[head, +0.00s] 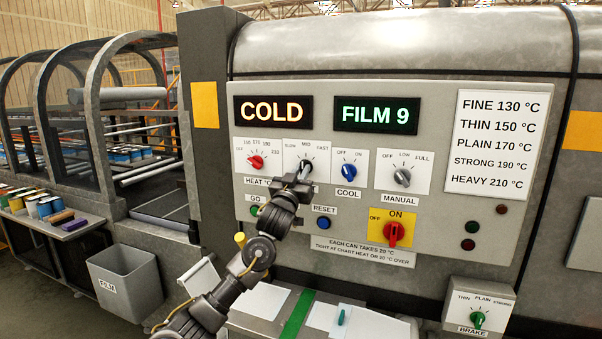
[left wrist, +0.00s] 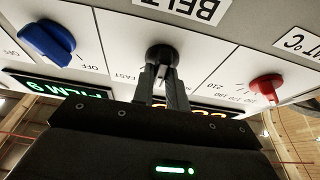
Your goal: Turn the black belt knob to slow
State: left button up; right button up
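My left gripper (head: 303,177) is at this knob. In the left wrist view, its two fingers (left wrist: 161,82) stand close together, one on each side of the grip of the black knob (left wrist: 161,54), and look closed on it. The knob's pointer is largely covered, but its grip looks near upright, toward MID. My right gripper is in neither view.
The red heat knob (head: 256,162) is close on the left and the blue cool knob (head: 349,171) close on the right. A grey manual knob (head: 403,177) and red ON switch (head: 394,234) lie farther right. Displays read COLD (head: 272,110) and FILM 9 (head: 378,115).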

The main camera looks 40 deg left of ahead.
pick_arm(q)
grip_shut()
jog(key=shift+n, duration=0.3)
jog(key=shift+w+d+n+g+y+p, duration=0.15)
jog(key=shift+n+g+y, duration=0.55)
jog(key=shift+n, duration=1.1)
jog(key=shift+s+a+n+g+y+p, duration=0.15)
jog(key=shift+n+g+y, duration=0.55)
jog(key=shift+n, duration=1.1)
jog(key=shift+w+d+n+g+y+p, duration=0.1)
jog(key=shift+d+n+g+y+p, duration=0.15)
jog(key=shift+n+y, duration=1.15)
jog(key=shift+a+n+h, duration=0.15)
jog(key=shift+n+h, duration=0.25)
jog(key=shift+n, duration=0.2)
jog(key=o, duration=0.6)
grip_release()
jog(key=shift+c, duration=0.2)
